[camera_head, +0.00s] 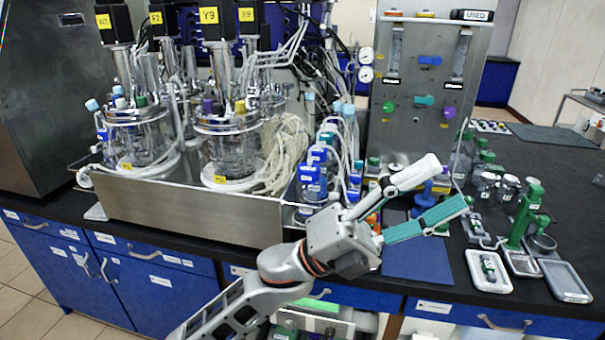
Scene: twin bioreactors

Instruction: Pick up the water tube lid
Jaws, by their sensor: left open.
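My left gripper (450,184) is open, with its two fingers spread above the black bench and pointing right. Nothing shows held between the fingers. I cannot pick out the water tube lid for certain. Several bottles with blue caps (312,177) stand behind and to the left of the gripper. Small orange and blue items behind the fingers are partly hidden by them. A white tray (476,258) with a small green-topped item (490,268) lies to the right of the gripper. My right gripper is out of view.
Glass bioreactors (232,145) stand in a steel tray (190,215) at the left. A steel control panel (425,90) rises behind the gripper. A green stand (524,215) and a grey tray (565,281) are at the right. A blue mat (418,262) lies clear below the fingers.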

